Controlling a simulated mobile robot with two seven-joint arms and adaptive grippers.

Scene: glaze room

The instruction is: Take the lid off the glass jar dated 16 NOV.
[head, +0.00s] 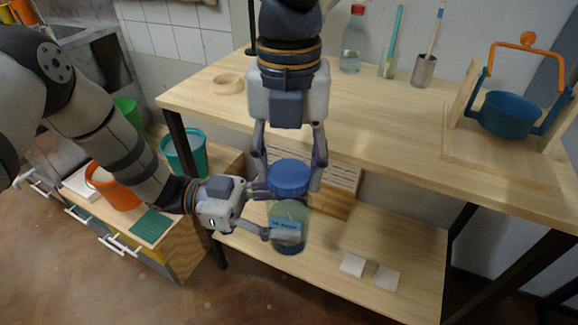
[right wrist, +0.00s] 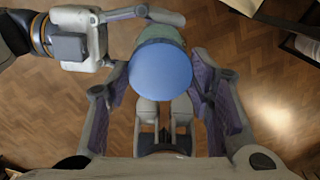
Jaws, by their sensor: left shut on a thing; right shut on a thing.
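The glass jar (head: 289,215) is held upright in mid-air in the head view, in front of the bench. It has a pale label (head: 286,228) whose writing is too small to read surely. Its blue lid (head: 290,176) is at the top, and the lid's round face (right wrist: 161,82) fills the middle of the right wrist view. My left gripper (head: 268,212) is shut on the jar's body from the left. My right gripper (head: 290,182) points down from above and is shut on the lid. I cannot tell whether the lid still touches the rim.
The wooden bench top (head: 380,125) is behind the jar, with a bottle (head: 352,45), a metal cup (head: 424,70) and a blue pot (head: 508,115) on it. A lower shelf (head: 390,245) holds white tiles. Orange (head: 115,190) and teal (head: 185,152) buckets stand at left. The bench's middle is largely clear.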

